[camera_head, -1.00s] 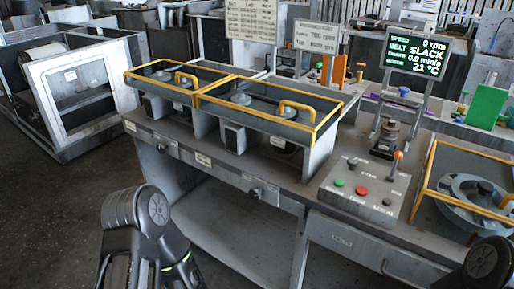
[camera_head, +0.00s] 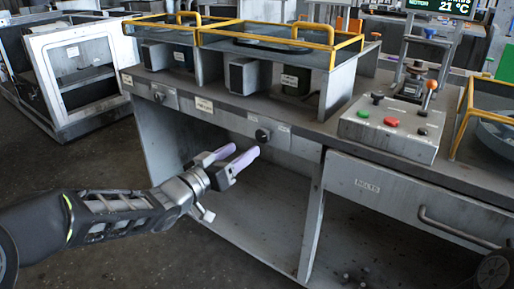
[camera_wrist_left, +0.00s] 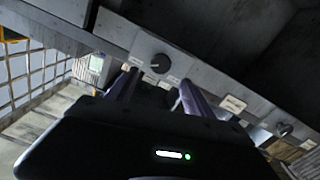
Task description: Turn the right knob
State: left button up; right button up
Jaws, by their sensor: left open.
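The right knob (camera_head: 262,134) is a dark round knob on the grey front panel of the bench, with small labels beside it. My left gripper (camera_head: 238,153) is in front of the panel, just below and left of this knob in the head view. Its two purple fingers are apart and empty, pointing toward the knob. In the left wrist view, a knob (camera_wrist_left: 160,63), apparently the same one, shows ahead between the fingers (camera_wrist_left: 154,88), with no contact visible. Its pointer angle is hard to read. My right gripper is out of view.
Another knob (camera_head: 158,97) sits further left on the panel. A control box (camera_head: 392,128) with green, red and black buttons stands on the bench top. A drawer (camera_head: 400,205) with a handle is at the right. Below the panel is open space.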

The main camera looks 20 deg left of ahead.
aim_at(261, 138)
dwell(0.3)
pick_arm(q)
jog(key=b+x, duration=0.1)
jog(key=x, duration=0.6)
jog(key=shift+w, duration=0.4)
jog(key=shift+c, duration=0.2)
jog(key=shift+f, duration=0.1)
grip_shut()
jog(key=shift+b, duration=0.45)
